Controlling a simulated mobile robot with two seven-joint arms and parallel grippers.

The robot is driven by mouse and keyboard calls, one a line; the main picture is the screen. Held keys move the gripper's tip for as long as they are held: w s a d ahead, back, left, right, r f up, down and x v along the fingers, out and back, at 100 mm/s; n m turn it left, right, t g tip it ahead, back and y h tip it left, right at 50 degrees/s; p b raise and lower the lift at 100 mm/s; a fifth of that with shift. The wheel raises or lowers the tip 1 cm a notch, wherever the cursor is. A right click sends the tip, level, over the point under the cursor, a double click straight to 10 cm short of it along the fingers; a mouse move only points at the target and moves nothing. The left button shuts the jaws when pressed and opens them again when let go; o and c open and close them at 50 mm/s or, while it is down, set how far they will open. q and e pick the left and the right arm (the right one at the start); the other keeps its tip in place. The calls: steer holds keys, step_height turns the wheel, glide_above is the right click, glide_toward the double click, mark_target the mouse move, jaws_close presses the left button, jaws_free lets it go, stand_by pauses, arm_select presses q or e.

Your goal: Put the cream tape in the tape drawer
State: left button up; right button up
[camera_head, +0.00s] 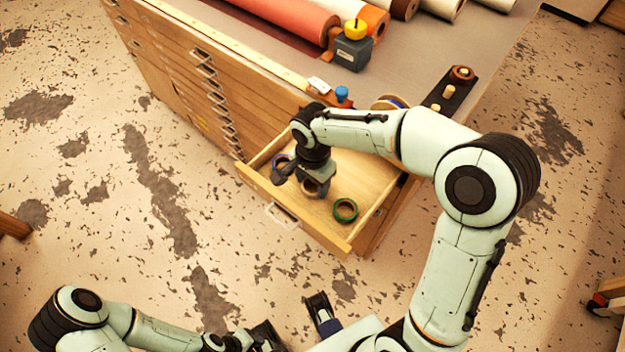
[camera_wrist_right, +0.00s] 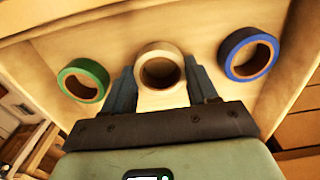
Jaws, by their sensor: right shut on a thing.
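The cream tape (camera_wrist_right: 158,48) sits between the two fingers of my right gripper (camera_wrist_right: 162,88) in the right wrist view. In the head view the right gripper (camera_head: 314,180) points down inside the open wooden drawer (camera_head: 340,243), shut on the cream tape (camera_head: 317,189), which is partly hidden by the fingers. The tape is at or just above the drawer floor; I cannot tell if it touches. My left gripper (camera_head: 294,322) is low in the head view, its fingers spread apart and empty.
A green tape (camera_head: 345,210) and a blue tape (camera_head: 281,166) lie in the drawer on either side of the cream one. The cabinet top above holds rolls (camera_head: 285,22), a grey block with a yellow top (camera_head: 354,48) and a dark strip with pegs (camera_head: 448,92).

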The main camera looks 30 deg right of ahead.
steer(key=shift+f, duration=0.1)
steer(key=o, duration=1)
steer(key=shift+o, duration=0.2)
steer(key=shift+r, duration=0.25)
step_height(320, 180, up, 12)
steer(key=p, duration=0.2)
steer(key=shift+s+f, duration=0.1)
steer(key=shift+f, duration=0.05)
